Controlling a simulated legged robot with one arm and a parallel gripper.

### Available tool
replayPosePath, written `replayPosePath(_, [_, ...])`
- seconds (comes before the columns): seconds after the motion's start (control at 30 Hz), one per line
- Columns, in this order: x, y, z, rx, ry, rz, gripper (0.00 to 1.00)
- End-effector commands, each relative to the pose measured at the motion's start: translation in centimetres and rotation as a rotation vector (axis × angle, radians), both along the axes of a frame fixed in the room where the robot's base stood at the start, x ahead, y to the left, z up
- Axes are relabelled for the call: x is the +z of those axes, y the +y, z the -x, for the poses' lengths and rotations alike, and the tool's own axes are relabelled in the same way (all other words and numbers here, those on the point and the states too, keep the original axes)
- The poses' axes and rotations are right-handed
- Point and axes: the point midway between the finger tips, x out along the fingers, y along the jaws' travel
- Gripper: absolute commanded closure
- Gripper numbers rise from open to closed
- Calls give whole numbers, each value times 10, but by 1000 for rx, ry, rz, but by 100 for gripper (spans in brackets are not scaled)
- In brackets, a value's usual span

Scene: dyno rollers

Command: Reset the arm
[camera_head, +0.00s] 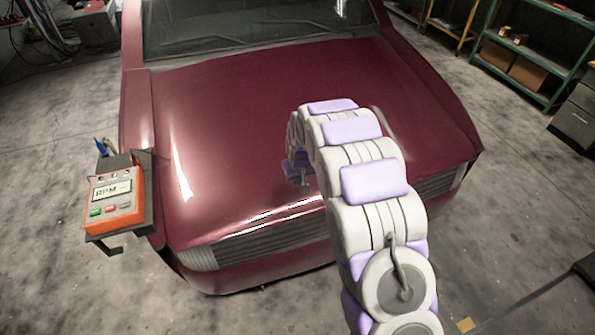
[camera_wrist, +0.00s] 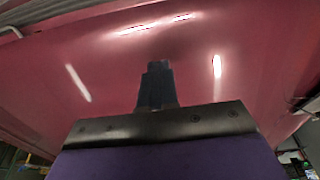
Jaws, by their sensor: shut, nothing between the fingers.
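My arm, white with lilac pads, reaches forward and curves down over the dark red hood (camera_head: 250,130) of a vehicle. My gripper (camera_head: 305,185) is at its far end, small and partly hidden by the arm in the head view, just above the front part of the hood. In the wrist view my gripper (camera_wrist: 156,68) shows as dark fingers closed together with nothing between them. The shiny red hood (camera_wrist: 120,60) fills most of the view beyond them. I cannot tell the exact gap between the fingertips and the hood.
An orange RPM box (camera_head: 115,195) with buttons sits on a dark stand at the vehicle's front left. Green shelving (camera_head: 535,60) with boxes and a grey cabinet (camera_head: 575,120) stand at the right. The concrete floor (camera_head: 500,200) right of the vehicle is mostly clear.

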Motion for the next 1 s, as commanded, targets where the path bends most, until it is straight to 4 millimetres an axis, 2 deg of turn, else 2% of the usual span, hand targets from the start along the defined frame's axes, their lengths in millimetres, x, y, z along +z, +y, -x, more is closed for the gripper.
replayPosePath(0.27, [9, -4, 4, -6, 1, -1, 100])
replayPosePath(0.43, [40, -22, 27, -32, 25, 3, 100])
replayPosePath(0.6, [82, -47, 71, -75, 70, 12, 100])
replayPosePath(0.77, [114, -68, 118, -116, 117, 21, 100])
replayPosePath(1.0, [152, -97, 197, -175, 186, 33, 100])
